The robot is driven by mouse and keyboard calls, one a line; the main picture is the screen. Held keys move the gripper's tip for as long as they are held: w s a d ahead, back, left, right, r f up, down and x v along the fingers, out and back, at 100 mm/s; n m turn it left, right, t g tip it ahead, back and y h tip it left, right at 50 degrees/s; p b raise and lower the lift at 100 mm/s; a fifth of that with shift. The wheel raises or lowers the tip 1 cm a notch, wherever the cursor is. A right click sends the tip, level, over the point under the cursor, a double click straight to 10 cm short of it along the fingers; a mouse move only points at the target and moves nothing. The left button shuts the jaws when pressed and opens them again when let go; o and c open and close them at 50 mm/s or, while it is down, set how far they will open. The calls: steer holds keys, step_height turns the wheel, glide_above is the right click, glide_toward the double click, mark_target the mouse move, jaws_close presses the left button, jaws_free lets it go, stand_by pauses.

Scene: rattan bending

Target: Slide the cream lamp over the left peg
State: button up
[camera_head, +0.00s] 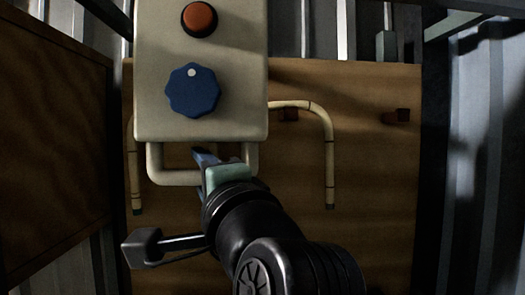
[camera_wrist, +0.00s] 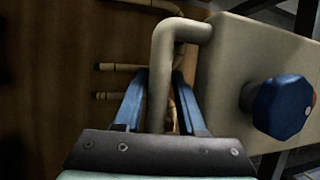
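The cream lamp (camera_head: 232,98) is a boxy body with a red button, a blue knob and a tubular loop handle; it shows at upper left-centre in the head view and at right in the wrist view (camera_wrist: 220,70). My gripper (camera_head: 206,158) is at the handle's lower bar. In the wrist view its blue fingers (camera_wrist: 160,100) lie on both sides of the handle tube, close against it. A dark red peg (camera_head: 289,114) shows just right of the lamp, partly behind a cane. Another red peg (camera_head: 397,117) is farther right. Whatever lies behind the lamp is hidden.
A bent cream rattan cane (camera_head: 329,150) with dark bands arches across the brown wooden board (camera_head: 375,200), its middle hidden by the lamp. A brown wooden panel (camera_head: 50,150) stands at left. Grey corrugated metal (camera_head: 480,160) is at right. The board's right part is mostly clear.

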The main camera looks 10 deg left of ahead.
steer(key=shift+x, duration=0.85)
steer(key=shift+f, duration=0.1)
jaws_close()
stand_by(0.7)
